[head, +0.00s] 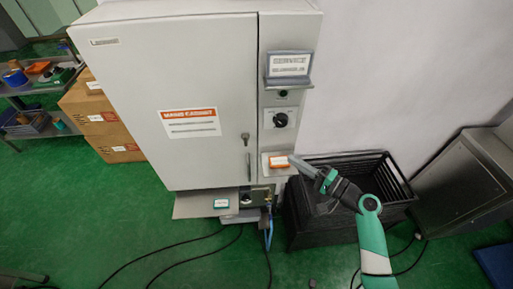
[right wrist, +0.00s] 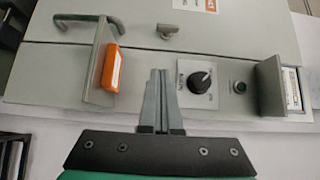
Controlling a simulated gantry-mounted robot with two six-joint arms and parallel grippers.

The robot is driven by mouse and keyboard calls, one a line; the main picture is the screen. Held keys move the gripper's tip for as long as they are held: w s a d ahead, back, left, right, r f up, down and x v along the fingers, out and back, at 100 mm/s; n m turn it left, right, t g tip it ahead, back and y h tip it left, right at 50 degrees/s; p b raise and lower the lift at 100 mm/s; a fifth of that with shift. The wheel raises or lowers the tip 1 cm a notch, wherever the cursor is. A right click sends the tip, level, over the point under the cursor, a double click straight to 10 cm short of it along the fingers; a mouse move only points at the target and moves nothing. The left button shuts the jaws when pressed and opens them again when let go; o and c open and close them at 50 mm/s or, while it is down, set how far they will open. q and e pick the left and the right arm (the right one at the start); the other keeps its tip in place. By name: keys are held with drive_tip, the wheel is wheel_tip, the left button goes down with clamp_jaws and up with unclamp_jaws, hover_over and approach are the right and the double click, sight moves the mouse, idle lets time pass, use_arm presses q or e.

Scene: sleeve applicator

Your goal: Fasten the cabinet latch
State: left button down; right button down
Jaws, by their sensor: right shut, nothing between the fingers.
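The grey cabinet (head: 205,85) stands with its door against the right-hand panel; the door looks flush. A small dark latch knob (head: 245,136) sits near the door's right edge, above a vertical bar handle (head: 248,163). In the right wrist view the latch knob (right wrist: 170,32) and the curved handle (right wrist: 122,22) show beyond my fingers. My right gripper (head: 292,160) is shut and empty. Its tips are in front of the panel, right of the door, close to the orange-labelled bracket (head: 279,162). In the right wrist view its fingers (right wrist: 159,72) point between that bracket and the dial. My left gripper is not in view.
A black dial (right wrist: 203,78) and a push button (right wrist: 239,87) sit on the panel, by a second bracket (right wrist: 270,88). A black crate (head: 340,210) stands right of the cabinet. Cardboard boxes (head: 95,120) stand left. Cables lie on the green floor.

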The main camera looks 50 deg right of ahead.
approach(246, 140)
drive_tip(key=w+d+f, duration=0.1)
drive_tip(key=w+d, duration=0.1)
drive_tip(key=w+d+f, duration=0.1)
drive_tip(key=w+d, duration=0.1)
drive_tip(key=shift+w+d+f, duration=0.1)
drive_tip(key=shift+f, duration=0.15)
drive_tip(key=w+a, duration=0.2)
drive_tip(key=a, duration=0.1)
drive_tip(key=shift+w, duration=0.35)
